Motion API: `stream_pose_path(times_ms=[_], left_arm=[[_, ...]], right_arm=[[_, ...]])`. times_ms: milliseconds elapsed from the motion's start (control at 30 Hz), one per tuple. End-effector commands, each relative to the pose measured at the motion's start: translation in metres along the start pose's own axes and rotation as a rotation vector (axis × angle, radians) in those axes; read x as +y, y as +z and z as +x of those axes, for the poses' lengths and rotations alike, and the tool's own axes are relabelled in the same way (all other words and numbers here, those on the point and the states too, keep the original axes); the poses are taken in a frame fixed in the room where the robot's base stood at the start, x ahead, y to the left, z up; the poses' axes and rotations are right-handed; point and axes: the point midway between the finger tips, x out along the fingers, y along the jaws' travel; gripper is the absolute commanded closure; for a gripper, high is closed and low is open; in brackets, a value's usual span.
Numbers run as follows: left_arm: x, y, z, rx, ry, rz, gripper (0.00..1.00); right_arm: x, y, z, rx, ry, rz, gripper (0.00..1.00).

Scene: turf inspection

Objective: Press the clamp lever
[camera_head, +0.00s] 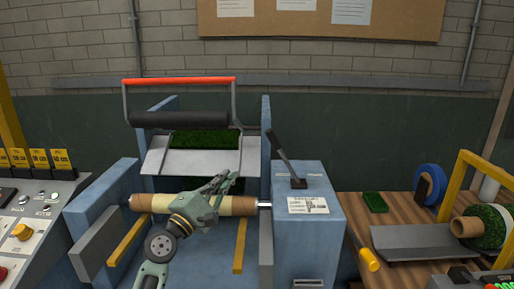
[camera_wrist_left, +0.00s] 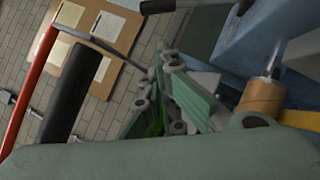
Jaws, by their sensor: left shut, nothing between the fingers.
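The clamp lever (camera_head: 285,155) is a dark handle that rises, tilted to the upper left, from the top of a blue box (camera_head: 312,186) with a label on its top. My left gripper (camera_head: 222,184) is shut and empty. In the head view it appears over a tan cardboard roll (camera_head: 150,202), to the left of the lever and apart from it. In the left wrist view the gripper (camera_wrist_left: 165,105) fills the middle, and a dark bar at upper right may be the lever. My right gripper is not in view.
A red-handled frame (camera_head: 180,80) with a black roller (camera_head: 180,119) stands behind the gripper. A control panel (camera_head: 35,215) is at left. A wooden table (camera_head: 345,215) at right holds a grey tray (camera_head: 410,243), a turf roll (camera_head: 485,228) and a blue disc (camera_head: 429,183).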

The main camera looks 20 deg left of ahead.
Motion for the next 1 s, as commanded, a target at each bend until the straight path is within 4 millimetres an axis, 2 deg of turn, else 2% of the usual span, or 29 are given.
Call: stream_pose_path(times_ms=[33,100,233,367,533,633,800,867,1000], left_arm=[[0.0,0.0,0.0,0.0,-0.001,0.001,1.0],[0.0,0.0,0.0,0.0,-0.001,0.001,1.0],[0.0,0.0,0.003,0.0,-0.001,0.001,1.0],[0.001,0.001,0.017,-0.001,-0.001,0.0,1.0],[0.002,0.001,0.05,-0.001,0.0,0.0,1.0],[0.001,0.001,0.073,-0.002,-0.001,0.0,1.0],[0.001,0.002,0.105,-0.002,-0.001,0.0,1.0],[0.003,0.013,0.112,-0.002,-0.002,0.001,1.0],[0.001,0.023,0.123,-0.001,-0.002,0.001,1.0]], right_arm=[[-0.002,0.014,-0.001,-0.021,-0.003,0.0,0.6],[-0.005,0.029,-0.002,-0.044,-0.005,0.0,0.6],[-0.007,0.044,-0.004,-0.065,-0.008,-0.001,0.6],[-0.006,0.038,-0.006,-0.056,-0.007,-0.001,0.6],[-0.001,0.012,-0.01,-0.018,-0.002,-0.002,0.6],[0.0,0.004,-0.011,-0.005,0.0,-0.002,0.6],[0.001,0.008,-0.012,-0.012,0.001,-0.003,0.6],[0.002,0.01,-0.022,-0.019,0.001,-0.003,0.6],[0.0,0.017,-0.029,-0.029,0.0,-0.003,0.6]])
